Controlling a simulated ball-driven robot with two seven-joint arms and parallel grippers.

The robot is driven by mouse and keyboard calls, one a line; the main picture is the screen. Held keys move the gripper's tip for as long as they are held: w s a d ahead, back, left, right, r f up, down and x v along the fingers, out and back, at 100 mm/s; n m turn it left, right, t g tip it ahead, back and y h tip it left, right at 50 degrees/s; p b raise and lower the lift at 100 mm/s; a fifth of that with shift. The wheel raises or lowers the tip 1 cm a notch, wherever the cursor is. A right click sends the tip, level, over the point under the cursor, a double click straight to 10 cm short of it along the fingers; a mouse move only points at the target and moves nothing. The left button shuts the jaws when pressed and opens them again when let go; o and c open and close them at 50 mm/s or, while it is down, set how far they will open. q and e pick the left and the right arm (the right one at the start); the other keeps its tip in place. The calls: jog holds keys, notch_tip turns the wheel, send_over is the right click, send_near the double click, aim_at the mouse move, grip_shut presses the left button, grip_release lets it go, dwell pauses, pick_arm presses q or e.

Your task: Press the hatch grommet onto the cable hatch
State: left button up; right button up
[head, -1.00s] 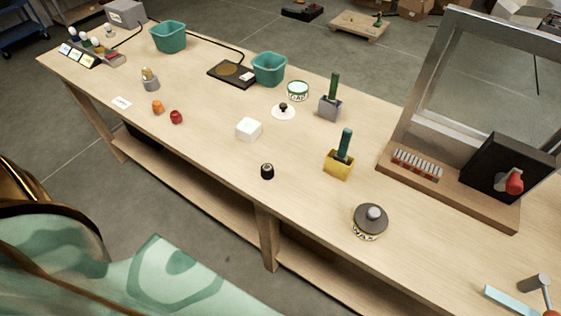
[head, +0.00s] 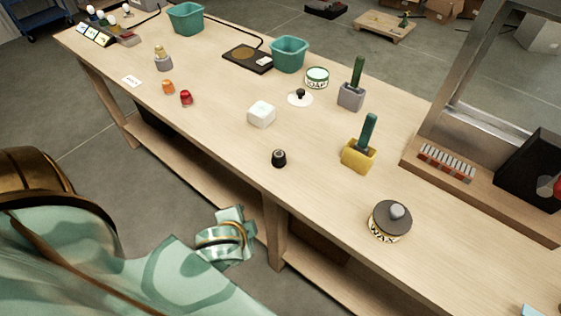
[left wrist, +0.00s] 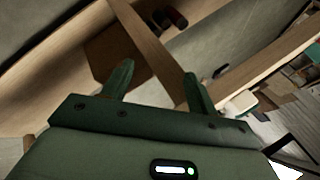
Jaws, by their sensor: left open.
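A small black ribbed piece (head: 279,158) stands on the bench near its front edge; it may be the hatch grommet, but I cannot tell for sure. I cannot pick out the cable hatch with certainty. A white disc with a black knob (head: 300,97) lies farther back. My left arm comes in low from the left in the head view, its wrist end in front of the bench and below the top. In the left wrist view my left gripper (left wrist: 158,85) has its two fingers apart with nothing between them. My right gripper is not in view.
On the wooden bench (head: 225,125) are a white block (head: 261,114), a yellow holder with a green handle (head: 359,155), a wax tin (head: 390,221), a grey holder (head: 352,97) and teal bins (head: 289,54). A framed panel stands at right. The front middle is mostly clear.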

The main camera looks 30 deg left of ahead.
pick_arm(q)
jog(key=w+d+r+m+t+h, duration=0.35)
jog(key=w+d+r, duration=0.2)
jog(key=r, duration=0.35)
jog(key=w+d+r+m+t+h, duration=0.2)
jog(key=w+d+r+m+t, duration=0.3)
jog(key=r, duration=0.4)
jog(key=w+d+r+m+t+h, duration=0.35)
jog(key=w+r, duration=0.25)
jog(key=r, duration=0.3)
jog(key=s+d+r+m+g+h, duration=0.25)
jog(key=d+m+g+h, duration=0.45)
jog(key=m, duration=0.6)
jog(key=s+d+r+m+g+h, duration=0.25)
jog(key=d+m+g+h, duration=0.5)
jog(key=m, duration=0.45)
jog(key=w+a+f+m+g+y, duration=0.3)
jog(key=a+f+m+g+y, duration=0.2)
jog(key=a+f+m+y, duration=0.6)
jog(key=w+a+r+n+y, duration=0.1)
jog(key=a+y, duration=0.3)
jog(key=a, duration=0.5)
jog(key=w+a+r+n+y, duration=0.2)
jog(key=a+y, duration=0.3)
jog(key=a, duration=0.5)
jog(key=shift+a+b, duration=0.15)
jog(key=shift+b, duration=0.2)
